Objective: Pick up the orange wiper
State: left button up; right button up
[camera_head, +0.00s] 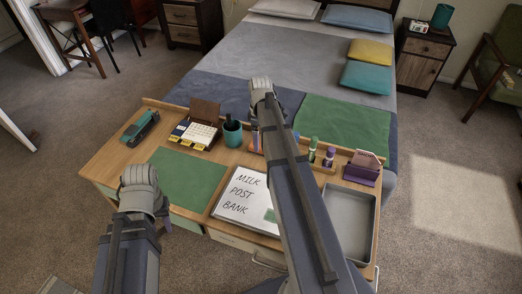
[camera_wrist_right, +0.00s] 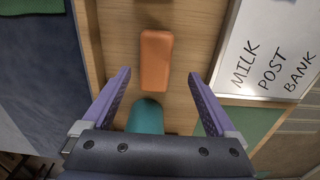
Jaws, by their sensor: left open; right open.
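The orange wiper (camera_wrist_right: 156,60) is a rounded block lying on the wooden desk in the right wrist view. It is ahead of my open right gripper (camera_wrist_right: 160,76), roughly centred between its purple fingertips, with nothing held. In the head view my right gripper (camera_head: 262,88) is over the desk's far edge, and my right forearm hides most of the wiper's area. My left gripper (camera_head: 146,188) is open and empty over the left front of the desk, by the green blotter (camera_head: 190,178).
A teal cup (camera_wrist_right: 146,116) stands close to the wiper, partly between my right fingers; it also shows in the head view (camera_head: 232,134).

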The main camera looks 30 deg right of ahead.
jog(key=f+b, duration=0.5)
jog(key=shift+w+d+f, duration=0.1)
jog(key=shift+w+d, duration=0.1)
jog(key=shift+d, duration=0.1)
jog(key=c, duration=1.4)
jog(key=shift+c, duration=0.2)
notch_tip(320, 180, up, 10)
jog(key=p, duration=1)
